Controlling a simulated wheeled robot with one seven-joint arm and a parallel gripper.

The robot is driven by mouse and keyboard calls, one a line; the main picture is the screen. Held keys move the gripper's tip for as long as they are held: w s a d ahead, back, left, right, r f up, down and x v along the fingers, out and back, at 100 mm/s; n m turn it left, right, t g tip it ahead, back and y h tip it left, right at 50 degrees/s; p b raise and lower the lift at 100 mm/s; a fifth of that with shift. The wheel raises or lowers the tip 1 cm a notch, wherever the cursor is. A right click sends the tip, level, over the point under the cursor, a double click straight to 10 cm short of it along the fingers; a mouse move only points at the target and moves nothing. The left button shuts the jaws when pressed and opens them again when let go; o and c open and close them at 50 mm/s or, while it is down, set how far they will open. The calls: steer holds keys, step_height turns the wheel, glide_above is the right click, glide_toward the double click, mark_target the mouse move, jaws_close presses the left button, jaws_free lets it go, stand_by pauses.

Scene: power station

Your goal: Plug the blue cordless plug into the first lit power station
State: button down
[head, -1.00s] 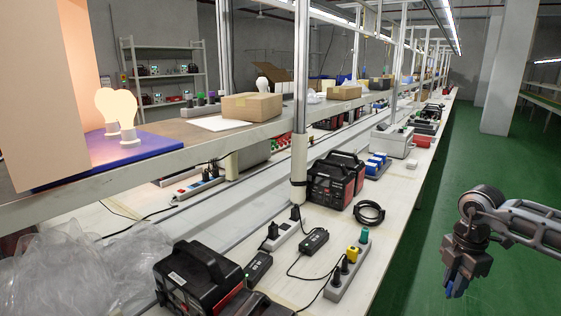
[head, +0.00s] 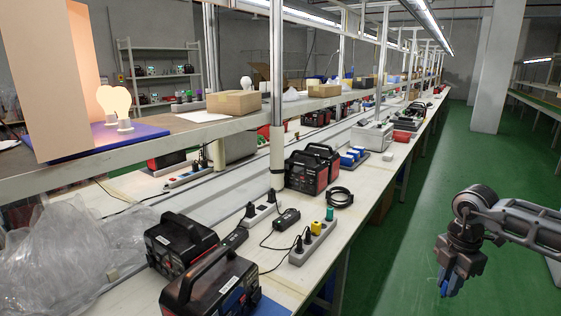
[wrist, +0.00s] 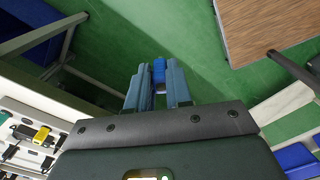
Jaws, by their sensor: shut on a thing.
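My gripper (head: 450,281) is at the lower right in the head view, over the green floor beside the bench. It is shut on the blue cordless plug (wrist: 159,70), which shows between the fingertips (wrist: 158,88) in the wrist view and as a small blue bit (head: 444,289) in the head view. Two black and red power stations stand on the near bench, one behind (head: 180,243) and one in front (head: 208,285). Another pair (head: 309,172) stands farther along. I cannot tell which is lit. The gripper is well apart from all of them.
A power strip (head: 313,243) with black, yellow and teal plugs lies near the bench edge, with a black adapter (head: 287,219) and a coiled cable (head: 339,197) nearby. Clear plastic (head: 60,255) covers the left. An upper shelf with glowing bulbs (head: 121,100) runs above. The floor aisle is free.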

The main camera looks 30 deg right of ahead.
steer(key=shift+w+a+f+n, duration=0.25)
steer(key=shift+w+n, duration=0.15)
steer(key=shift+w, duration=0.05)
steer(key=w+a+f+n, duration=0.3)
steer(key=w+a+n, duration=0.2)
steer(key=a+n, duration=0.65)
steer(key=w+a+f+n, duration=0.45)
steer(key=a+n, duration=0.35)
steer(key=n, duration=0.7)
steer(key=a+f+n, duration=0.3)
steer(key=a+n, duration=0.6)
steer(key=n, duration=0.6)
steer(key=a+f+n, duration=0.3)
steer(key=a+n, duration=0.7)
steer(key=n, duration=0.5)
steer(key=shift+w+f, duration=0.2)
steer(key=shift+w, duration=0.05)
steer(key=shift+n, duration=0.25)
